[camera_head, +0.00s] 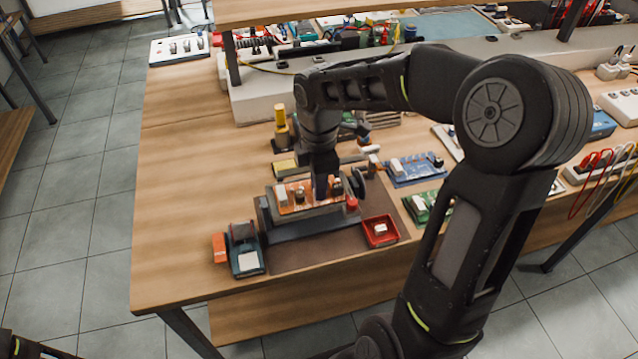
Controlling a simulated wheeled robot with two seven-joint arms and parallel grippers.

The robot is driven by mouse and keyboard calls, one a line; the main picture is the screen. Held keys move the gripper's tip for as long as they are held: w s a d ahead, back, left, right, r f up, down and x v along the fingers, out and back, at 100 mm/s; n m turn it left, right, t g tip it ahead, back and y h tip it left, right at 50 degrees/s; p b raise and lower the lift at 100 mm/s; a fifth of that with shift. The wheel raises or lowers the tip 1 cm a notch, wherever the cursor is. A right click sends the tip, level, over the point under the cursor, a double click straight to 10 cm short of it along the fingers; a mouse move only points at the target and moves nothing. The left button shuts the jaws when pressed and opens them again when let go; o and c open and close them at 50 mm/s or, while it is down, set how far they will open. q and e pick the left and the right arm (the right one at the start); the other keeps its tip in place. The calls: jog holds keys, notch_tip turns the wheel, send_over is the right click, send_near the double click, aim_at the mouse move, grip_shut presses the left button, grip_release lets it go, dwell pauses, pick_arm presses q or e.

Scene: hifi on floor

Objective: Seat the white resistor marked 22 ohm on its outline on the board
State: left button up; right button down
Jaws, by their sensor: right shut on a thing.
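The orange board (308,205) lies in a dark holder (300,226) near the front edge of the table. A white block (282,195) stands at its left end, and a few small dark parts stand on it. My right gripper (321,192) points down at the middle of the board, shut on a small part that its fingers hide. I cannot tell whether that part touches the board. No 22 ohm marking is readable. A small white piece (380,229) lies in the red tray (381,240). My left gripper is not in view.
A teal device (246,258) and an orange block (219,248) stand left of the holder. A yellow-topped stand (281,125) is behind it. Blue (414,170) and green (420,207) boards lie to the right. The table's left part (185,200) is clear.

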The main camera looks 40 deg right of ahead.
jog(key=shift+f, duration=0.15)
dwell(0.5)
jog(key=c, duration=1.3)
grip_release()
jog(key=shift+c, duration=0.2)
jog(key=shift+o, duration=0.4)
jog(key=o, duration=0.3)
jog(key=shift+r+p, duration=2.4)
jog(key=shift+r, duration=0.6)
